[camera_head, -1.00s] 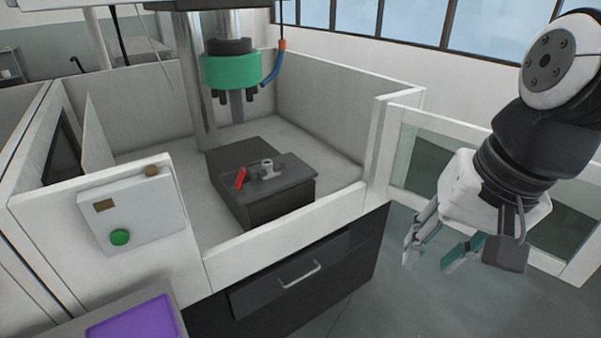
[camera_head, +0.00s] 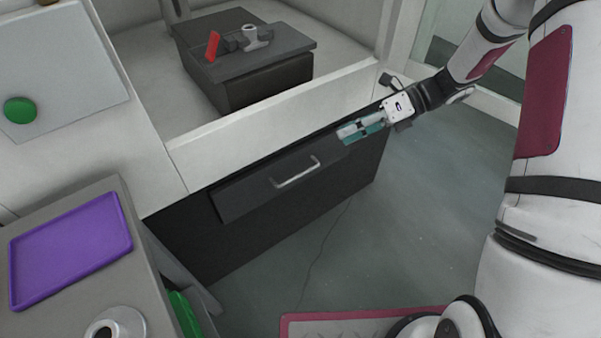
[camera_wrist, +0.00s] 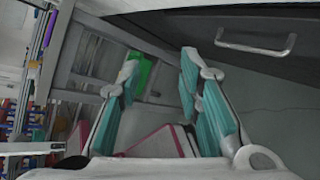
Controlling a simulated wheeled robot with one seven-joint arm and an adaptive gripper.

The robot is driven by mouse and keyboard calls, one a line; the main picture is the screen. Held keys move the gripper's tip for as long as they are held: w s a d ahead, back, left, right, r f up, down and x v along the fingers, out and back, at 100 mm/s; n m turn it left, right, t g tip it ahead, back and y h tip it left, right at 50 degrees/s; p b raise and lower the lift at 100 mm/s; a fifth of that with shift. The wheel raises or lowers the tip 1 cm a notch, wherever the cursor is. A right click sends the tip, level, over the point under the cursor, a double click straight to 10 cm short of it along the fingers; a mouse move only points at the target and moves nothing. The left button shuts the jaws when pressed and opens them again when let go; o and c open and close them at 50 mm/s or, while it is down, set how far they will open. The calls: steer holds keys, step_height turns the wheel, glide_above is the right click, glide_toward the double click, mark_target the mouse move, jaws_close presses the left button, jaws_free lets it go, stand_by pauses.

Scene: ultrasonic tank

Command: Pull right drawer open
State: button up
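A dark drawer front (camera_head: 245,194) with a pale bar handle (camera_head: 297,173) sits in the black cabinet below the white tank wall. The drawer looks shut. My gripper (camera_head: 345,134) is just right of the handle and a little higher in the picture, apart from it, with its fingers pointing left. In the wrist view the teal-padded fingers of my gripper (camera_wrist: 158,62) are spread with nothing between them. The handle (camera_wrist: 256,46) shows there at the upper right, outside the fingers, on the dark drawer front (camera_wrist: 235,22).
A grey side table with a purple tray (camera_head: 68,250) and a white round part (camera_head: 115,325) stands at the lower left. A green bin (camera_head: 184,314) is beside it. A dark block with a red piece (camera_head: 213,47) sits inside the tank. The floor before the drawer is clear.

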mark_target(304, 174)
steer(key=w+d+f+m+t+y+b, duration=0.1)
steer(key=w+f+m+t+y+b, duration=0.15)
steer(key=f+m, duration=0.65)
steer(key=w+d+f+m+t+y+b, duration=0.1)
steer(key=w+f+m+t+b, duration=0.2)
steer(key=f, duration=1.2)
steer(key=shift+m+g, duration=0.3)
steer(key=shift+g, duration=0.25)
steer(key=b+x, duration=0.1)
steer(key=x, duration=0.5)
steer(key=b+x, duration=0.2)
steer(key=x, duration=0.5)
steer(key=shift+w+a+r, duration=0.2)
steer(key=shift+w+a, duration=0.05)
steer(key=shift+a, duration=0.05)
steer(key=shift+c, duration=0.2)
jaws_close()
